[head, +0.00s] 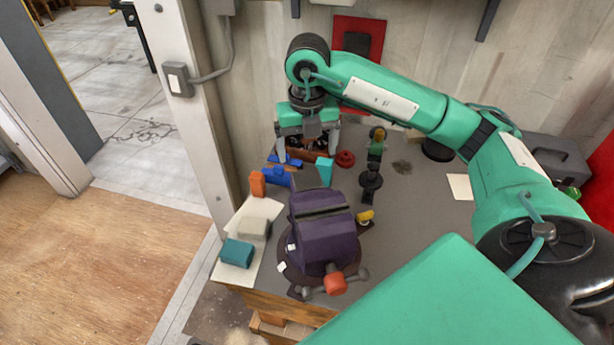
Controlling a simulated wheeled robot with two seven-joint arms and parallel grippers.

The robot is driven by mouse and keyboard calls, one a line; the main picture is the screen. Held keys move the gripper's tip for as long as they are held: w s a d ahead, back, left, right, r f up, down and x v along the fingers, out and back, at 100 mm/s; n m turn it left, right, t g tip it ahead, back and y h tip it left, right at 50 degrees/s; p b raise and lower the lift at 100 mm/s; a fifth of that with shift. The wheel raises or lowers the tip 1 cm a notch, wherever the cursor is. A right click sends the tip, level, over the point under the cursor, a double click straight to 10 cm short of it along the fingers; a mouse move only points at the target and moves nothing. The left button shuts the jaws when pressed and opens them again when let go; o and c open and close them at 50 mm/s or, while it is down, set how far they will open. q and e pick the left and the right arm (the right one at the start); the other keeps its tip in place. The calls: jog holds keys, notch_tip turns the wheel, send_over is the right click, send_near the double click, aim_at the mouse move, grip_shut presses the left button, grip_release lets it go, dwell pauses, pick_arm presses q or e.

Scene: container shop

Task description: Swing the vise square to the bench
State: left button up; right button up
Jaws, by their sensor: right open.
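The purple vise (324,230) stands on a round dark base near the front left of the grey bench (405,210). Its jaws are at the top, and a red-ended screw with a handle (335,282) points toward the front edge. The vise looks turned slightly relative to the bench edge. My right gripper (308,152) is open, pointing down over the back of the bench, behind the vise and apart from it. Small items lie below its fingers; nothing is clearly between them. My left gripper is not in view.
Teal (237,253) and orange (257,184) blocks lie at the bench's left side. A blue item (278,177) and a teal block (325,171) are behind the vise. A dark green upright tool (372,170) stands to its right. A white post (190,100) rises at the left.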

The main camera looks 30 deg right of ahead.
aim_at(307, 181)
notch_tip(307, 181, down, 11)
jog(key=p, duration=0.3)
jog(key=shift+s+f+p, duration=0.1)
jog(key=shift+f+p, duration=0.1)
jog(key=shift+p, duration=0.15)
jog(key=shift+f, duration=0.5)
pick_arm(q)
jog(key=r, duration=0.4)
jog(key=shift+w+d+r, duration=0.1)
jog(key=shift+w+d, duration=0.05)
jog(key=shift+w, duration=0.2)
pick_arm(e)
jog(key=shift+c, duration=0.2)
